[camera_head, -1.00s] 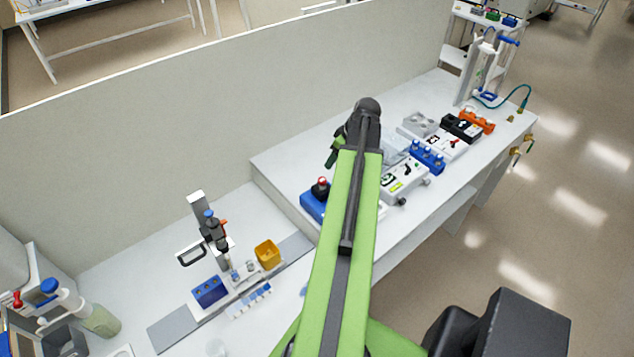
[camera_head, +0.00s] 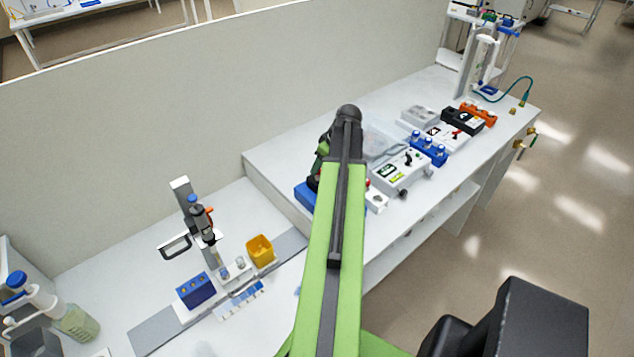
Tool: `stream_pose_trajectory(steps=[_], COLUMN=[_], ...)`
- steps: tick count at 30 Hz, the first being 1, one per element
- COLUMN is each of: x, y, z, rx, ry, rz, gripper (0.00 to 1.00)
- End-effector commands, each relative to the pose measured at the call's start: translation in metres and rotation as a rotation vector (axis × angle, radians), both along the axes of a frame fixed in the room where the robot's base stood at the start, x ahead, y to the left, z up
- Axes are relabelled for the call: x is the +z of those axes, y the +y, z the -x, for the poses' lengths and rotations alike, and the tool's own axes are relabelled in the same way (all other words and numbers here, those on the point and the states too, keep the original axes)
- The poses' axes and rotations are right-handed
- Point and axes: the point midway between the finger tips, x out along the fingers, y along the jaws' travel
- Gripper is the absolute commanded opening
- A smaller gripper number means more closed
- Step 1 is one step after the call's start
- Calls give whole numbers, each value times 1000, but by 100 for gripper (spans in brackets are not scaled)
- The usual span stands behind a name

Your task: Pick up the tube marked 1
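I cannot make out any tube marked 1; no number is legible at this size. A dark blue block (camera_head: 196,291) with several holes stands on the near left bench, with small clear vessels (camera_head: 239,263) to its right. In front of them lies a row of pale blue and white pieces (camera_head: 241,298), too small to identify. My green arm reaches away from me over the bench. Its end, my gripper (camera_head: 321,152), is mostly hidden behind the dark wrist joint, above the raised bench section. I cannot see its fingertips or whether it holds anything.
A stand with a dark instrument (camera_head: 202,220) rises behind the blue block, and a yellow cup (camera_head: 260,250) is to its right. A blue box (camera_head: 304,196) is partly behind my arm. White devices (camera_head: 401,173) and a blue rack (camera_head: 428,149) crowd the raised section. A partition (camera_head: 130,120) runs behind.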

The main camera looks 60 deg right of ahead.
Motion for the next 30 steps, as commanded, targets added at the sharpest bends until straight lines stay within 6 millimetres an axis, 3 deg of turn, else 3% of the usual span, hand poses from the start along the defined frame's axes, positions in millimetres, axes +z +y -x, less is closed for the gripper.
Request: stream_pose_trajectory(steps=[9, 16, 30], x=[-47, -44, -44], y=[-6, -5, -6], z=[-21, -21, -21], rx=[0, -1, -1], ry=[0, 0, 0], rz=[-1, 0, 0], gripper=[57, 57, 0])
